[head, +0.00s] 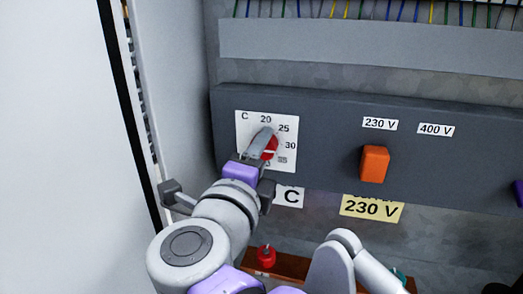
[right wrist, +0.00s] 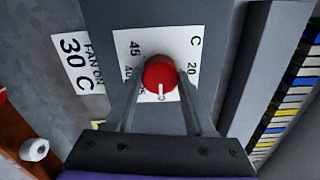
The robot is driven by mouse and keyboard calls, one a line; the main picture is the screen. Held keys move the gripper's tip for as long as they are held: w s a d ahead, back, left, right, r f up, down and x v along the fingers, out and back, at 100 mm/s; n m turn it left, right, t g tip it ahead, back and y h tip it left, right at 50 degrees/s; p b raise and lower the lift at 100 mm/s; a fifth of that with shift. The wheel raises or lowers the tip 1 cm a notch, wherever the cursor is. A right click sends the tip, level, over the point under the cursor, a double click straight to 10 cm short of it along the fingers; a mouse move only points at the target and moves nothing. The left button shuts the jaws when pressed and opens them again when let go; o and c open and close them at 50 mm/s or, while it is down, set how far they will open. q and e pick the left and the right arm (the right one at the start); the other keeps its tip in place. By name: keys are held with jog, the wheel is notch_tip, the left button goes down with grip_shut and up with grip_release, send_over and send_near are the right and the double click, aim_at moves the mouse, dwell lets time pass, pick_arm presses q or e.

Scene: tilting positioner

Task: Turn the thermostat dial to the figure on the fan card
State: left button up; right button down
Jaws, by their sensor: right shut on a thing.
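The thermostat dial (right wrist: 160,73) is a red round knob with a white pointer line, on a white scale plate (head: 245,122) with figures from 20 up to 45. My right gripper (head: 264,145) is shut on the dial, one finger on each side in the right wrist view. The pointer points to the right in the head view, about at 30; the fingers hide part of the scale. The fan card (right wrist: 76,64) reads "FAN ON 30 C" in the right wrist view. In the head view, my gripper covers most of this card (head: 291,197). My left gripper is not in view.
An orange switch (head: 374,164) sits right of the dial under 230 V and 400 V labels. A yellow 230 V card (head: 371,208) is below it. A red knob (head: 265,257) stands on a brown rail below. A white cabinet wall (head: 177,75) stands close on the left.

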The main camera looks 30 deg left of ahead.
dwell(0.4)
jog(key=shift+c, duration=1.3)
grip_release()
jog(key=b+v, duration=0.1)
jog(key=v, duration=0.9)
jog(key=shift+s, duration=0.35)
